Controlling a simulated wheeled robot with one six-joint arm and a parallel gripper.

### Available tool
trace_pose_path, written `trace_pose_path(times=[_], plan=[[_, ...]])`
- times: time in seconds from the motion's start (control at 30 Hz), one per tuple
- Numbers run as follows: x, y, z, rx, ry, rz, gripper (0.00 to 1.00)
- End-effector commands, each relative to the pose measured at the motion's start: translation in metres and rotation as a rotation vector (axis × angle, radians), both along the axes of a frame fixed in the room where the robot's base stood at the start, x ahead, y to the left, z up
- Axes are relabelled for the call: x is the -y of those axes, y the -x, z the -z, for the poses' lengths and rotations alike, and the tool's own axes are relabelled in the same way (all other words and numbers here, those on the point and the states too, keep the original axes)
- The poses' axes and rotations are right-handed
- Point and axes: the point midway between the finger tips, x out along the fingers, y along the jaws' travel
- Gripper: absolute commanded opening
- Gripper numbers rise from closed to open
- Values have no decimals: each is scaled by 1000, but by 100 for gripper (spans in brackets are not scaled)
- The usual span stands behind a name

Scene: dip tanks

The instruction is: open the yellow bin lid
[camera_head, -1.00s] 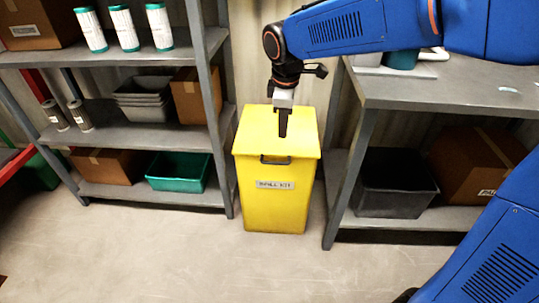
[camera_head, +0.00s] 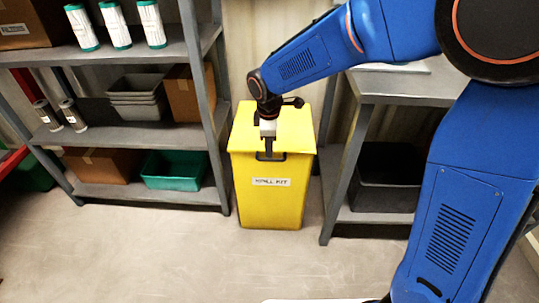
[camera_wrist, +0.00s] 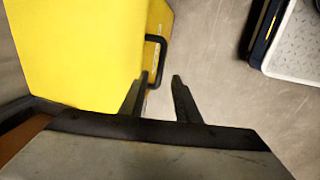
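The yellow bin (camera_head: 268,205) stands upright on the floor with a "spill kit" label on its front. Its yellow lid (camera_head: 297,130) is shut. A dark handle (camera_wrist: 158,56) juts from the lid's front edge in the wrist view. My gripper (camera_wrist: 161,78) is open, with its two dark fingers apart near the handle and nothing held between them. In the head view my gripper (camera_head: 267,147) is over the front part of the lid, and its fingertips partly cover the handle. I cannot tell whether the fingers touch the handle.
A grey shelf (camera_head: 110,135) with a green bin (camera_head: 174,171) and boxes stands left of the yellow bin. A grey table (camera_head: 400,88) with a dark bin (camera_head: 385,190) below stands to the right. The floor (camera_head: 190,255) in front is clear.

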Motion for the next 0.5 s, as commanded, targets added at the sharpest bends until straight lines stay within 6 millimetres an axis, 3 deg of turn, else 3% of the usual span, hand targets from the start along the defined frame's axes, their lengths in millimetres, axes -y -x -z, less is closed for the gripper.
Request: trace_pose_path(times=[0.2, 0.5], plan=[[1, -6, 34, -1, 2, 0, 29], [1, -10, 54, -1, 1, 0, 29]])
